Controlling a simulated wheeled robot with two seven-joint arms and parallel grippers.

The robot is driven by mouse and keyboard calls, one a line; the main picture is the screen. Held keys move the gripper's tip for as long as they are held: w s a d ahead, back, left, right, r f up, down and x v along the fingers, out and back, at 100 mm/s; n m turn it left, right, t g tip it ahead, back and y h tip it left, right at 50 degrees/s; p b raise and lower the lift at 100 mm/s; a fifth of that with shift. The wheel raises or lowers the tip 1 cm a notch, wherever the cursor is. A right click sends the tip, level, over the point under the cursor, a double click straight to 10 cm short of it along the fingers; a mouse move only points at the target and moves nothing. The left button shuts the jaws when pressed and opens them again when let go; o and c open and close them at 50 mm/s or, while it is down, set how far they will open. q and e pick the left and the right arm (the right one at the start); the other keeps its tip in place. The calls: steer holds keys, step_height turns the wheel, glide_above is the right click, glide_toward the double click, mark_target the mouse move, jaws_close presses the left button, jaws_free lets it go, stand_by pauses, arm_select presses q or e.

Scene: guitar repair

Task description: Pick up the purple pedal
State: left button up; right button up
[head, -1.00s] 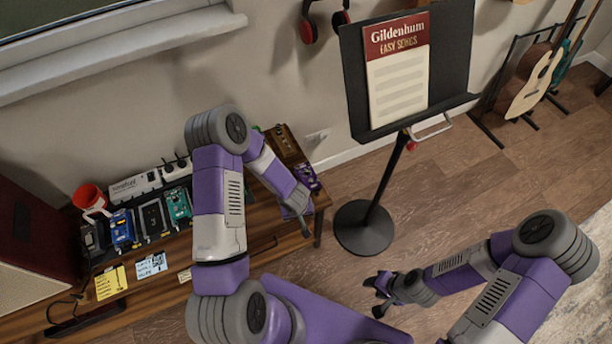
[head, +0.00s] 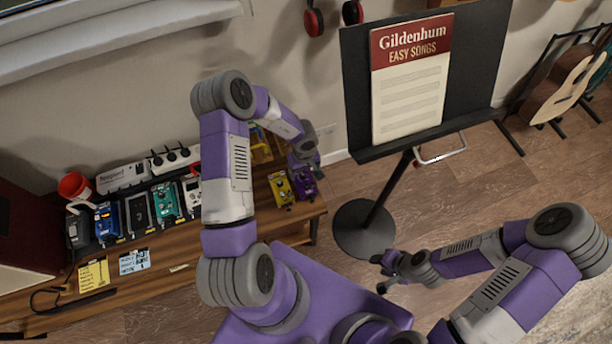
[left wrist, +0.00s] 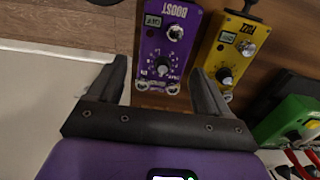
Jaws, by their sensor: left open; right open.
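The purple pedal (head: 304,186) stands at the right end of the wooden bench, beside a yellow pedal (head: 280,190). In the left wrist view the purple pedal (left wrist: 168,45), marked BOOST, lies ahead of the open fingers of my left gripper (left wrist: 160,84), roughly lined up with the gap between them. In the head view my left gripper (head: 305,160) is over the bench end, just behind the purple pedal; its fingers are hard to make out there. Nothing is held in it. My right gripper (head: 384,272) is open and empty over the floor, right of the bench.
The yellow pedal (left wrist: 232,50) is close on the right in the wrist view, with a green pedal (left wrist: 288,120) beyond. A music stand (head: 364,228) stands right of the bench.

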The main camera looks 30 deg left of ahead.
mark_target(303, 175)
arm_select(q)
steer(key=shift+s+f+b, duration=0.15)
steer(key=shift+f+b, duration=0.3)
steer(key=shift+f, duration=0.3)
step_height(303, 175, down, 4)
steer(key=b, duration=0.2)
steer(key=shift+b, duration=0.3)
steer(key=shift+r, duration=0.15)
steer(key=c, duration=1)
